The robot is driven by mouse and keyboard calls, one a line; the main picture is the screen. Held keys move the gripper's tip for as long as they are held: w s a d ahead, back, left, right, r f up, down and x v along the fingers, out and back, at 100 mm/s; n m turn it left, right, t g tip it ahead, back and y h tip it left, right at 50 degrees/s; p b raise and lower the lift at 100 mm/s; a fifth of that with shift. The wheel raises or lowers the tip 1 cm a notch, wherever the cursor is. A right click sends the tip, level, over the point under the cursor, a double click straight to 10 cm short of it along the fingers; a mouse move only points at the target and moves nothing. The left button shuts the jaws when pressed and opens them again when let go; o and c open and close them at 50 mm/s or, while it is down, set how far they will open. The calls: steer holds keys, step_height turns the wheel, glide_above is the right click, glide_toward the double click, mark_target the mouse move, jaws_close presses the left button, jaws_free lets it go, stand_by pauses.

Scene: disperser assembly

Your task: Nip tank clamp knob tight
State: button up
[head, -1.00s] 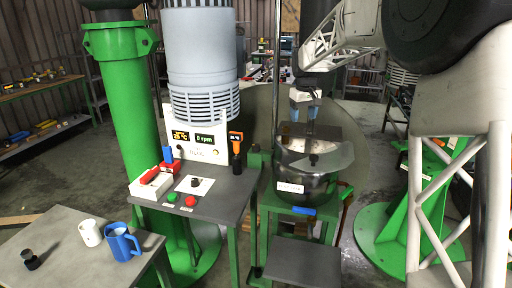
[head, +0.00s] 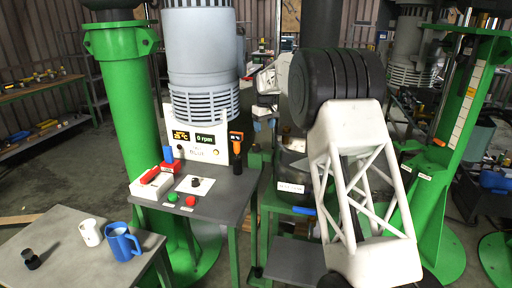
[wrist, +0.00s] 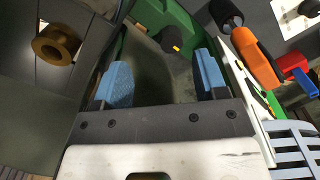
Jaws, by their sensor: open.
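My gripper (wrist: 162,66) is open, with its two blue fingers apart and nothing between them. In the wrist view a black knob with a yellow mark (wrist: 171,40) shows just beyond the fingertips, roughly in line with the gap, on or beside a green frame part (wrist: 148,14). It looks like the clamp knob, and no finger touches it. In the head view my gripper (head: 264,126) is by the left side of the tank, right of the control panel. The metal tank (head: 291,187) is largely hidden behind my arm, and I cannot make out the knob there.
An orange-handled tool (wrist: 254,57) is close to the right finger; it stands by the display panel in the head view (head: 236,140). A brass spool-shaped part (wrist: 56,43) is at the left of the wrist view. A blue mug (head: 122,241) and white mug (head: 90,232) stand on the left table.

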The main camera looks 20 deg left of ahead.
glide_above(256, 145)
step_height(256, 145, down, 4)
steer(key=shift+w+r+n, duration=0.1)
steer(key=shift+n, duration=0.2)
steer(key=shift+f, duration=0.2)
steer(key=shift+f, duration=3.75)
steer(key=shift+c, duration=0.2)
steer(key=c, duration=0.9)
